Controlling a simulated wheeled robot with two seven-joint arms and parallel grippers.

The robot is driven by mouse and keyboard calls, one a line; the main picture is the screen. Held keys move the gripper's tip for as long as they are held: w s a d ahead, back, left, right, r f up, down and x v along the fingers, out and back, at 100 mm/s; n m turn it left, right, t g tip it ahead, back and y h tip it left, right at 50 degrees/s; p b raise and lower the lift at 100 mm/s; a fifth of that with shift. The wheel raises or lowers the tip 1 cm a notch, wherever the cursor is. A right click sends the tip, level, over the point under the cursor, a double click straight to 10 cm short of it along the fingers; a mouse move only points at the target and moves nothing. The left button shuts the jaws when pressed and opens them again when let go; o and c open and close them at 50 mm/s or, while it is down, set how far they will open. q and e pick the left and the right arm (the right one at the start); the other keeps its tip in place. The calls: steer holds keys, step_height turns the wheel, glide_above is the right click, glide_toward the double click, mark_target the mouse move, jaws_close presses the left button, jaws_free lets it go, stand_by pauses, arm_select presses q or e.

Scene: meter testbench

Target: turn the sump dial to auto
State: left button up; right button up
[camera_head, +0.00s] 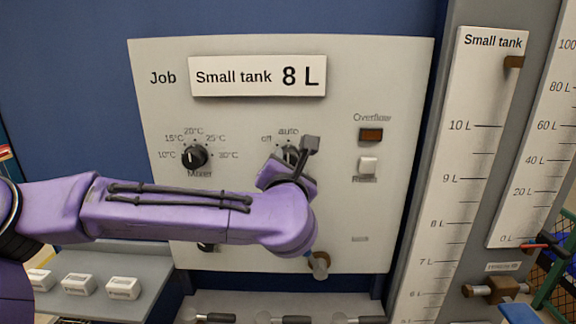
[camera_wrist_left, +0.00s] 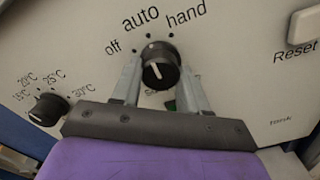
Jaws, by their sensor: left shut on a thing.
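The sump dial (camera_wrist_left: 160,63) is a round black knob with a white line on its face. The labels off, auto and hand curve above it on the pale panel. The white line runs nearly upright in the left wrist view, tilted slightly left, roughly in line with the auto mark; I cannot tell the exact setting. My left gripper (camera_wrist_left: 160,85) is shut on the dial, one grey finger on each side. In the head view the dial (camera_head: 290,154) is partly hidden behind my left gripper (camera_head: 298,155). My right gripper is not in view.
The mixer dial (camera_head: 195,157) is left of the sump dial, beneath temperature marks. To the right are the dark overflow lamp (camera_head: 371,135) and the white reset button (camera_head: 368,165). A small tap (camera_head: 319,265) sticks out below my left wrist. Tank scales (camera_head: 462,150) stand farther right.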

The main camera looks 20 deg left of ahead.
arm_select(q)
steer(key=o, duration=1.1)
steer(key=shift+c, duration=0.2)
steer(key=b+v, duration=0.4)
steer(key=v, duration=0.6)
steer(key=shift+s, duration=0.25)
steer(key=shift+d, duration=0.1)
